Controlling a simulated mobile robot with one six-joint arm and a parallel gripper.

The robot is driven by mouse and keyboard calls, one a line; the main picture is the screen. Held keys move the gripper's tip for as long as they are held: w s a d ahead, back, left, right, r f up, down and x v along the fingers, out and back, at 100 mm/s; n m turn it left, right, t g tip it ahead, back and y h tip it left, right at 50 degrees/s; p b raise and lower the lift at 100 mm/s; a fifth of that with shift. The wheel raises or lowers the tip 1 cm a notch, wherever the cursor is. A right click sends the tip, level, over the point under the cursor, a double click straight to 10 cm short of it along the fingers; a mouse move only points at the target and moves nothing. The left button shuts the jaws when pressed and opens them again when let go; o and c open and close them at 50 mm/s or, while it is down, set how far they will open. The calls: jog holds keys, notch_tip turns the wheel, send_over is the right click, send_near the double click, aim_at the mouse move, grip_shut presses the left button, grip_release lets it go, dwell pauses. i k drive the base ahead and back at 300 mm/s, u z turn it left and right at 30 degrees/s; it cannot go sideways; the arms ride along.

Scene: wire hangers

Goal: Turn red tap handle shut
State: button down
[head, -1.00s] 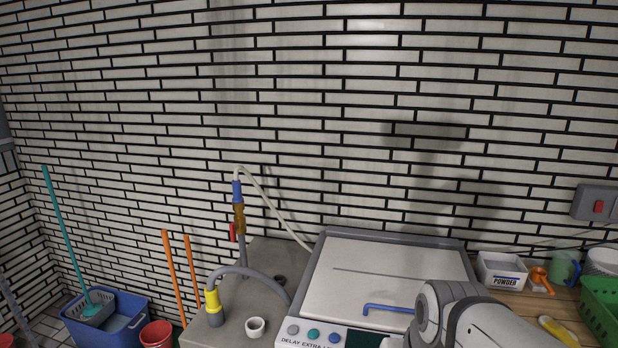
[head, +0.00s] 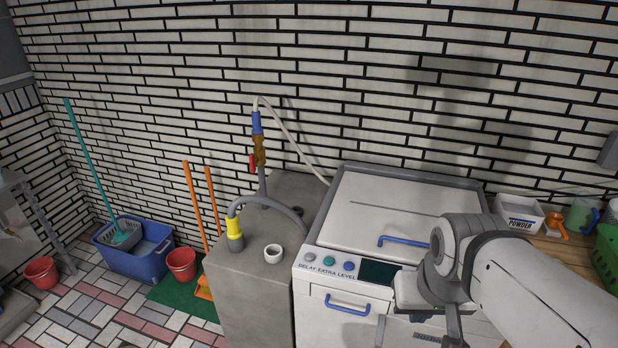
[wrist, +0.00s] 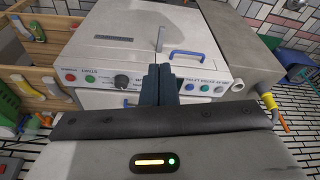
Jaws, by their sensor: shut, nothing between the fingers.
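The red tap handle (head: 252,163) hangs down along the left side of a brass tap body (head: 259,150) on an upright grey pipe, close to the tiled wall. A blue fitting (head: 256,122) and a pale hose sit above it. My gripper (wrist: 159,72) is shut and empty in the wrist view, in front of the washing machine's panel. I cannot make out the tap handle in the wrist view.
A white washing machine (head: 345,280) with a blue lid handle (head: 403,241) stands between my arm and the tap.

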aim_at(252, 160)
jog(key=k, duration=1.15)
jog(key=u, duration=0.55)
jog(key=i, duration=1.8)
jog(key=z, duration=0.75)
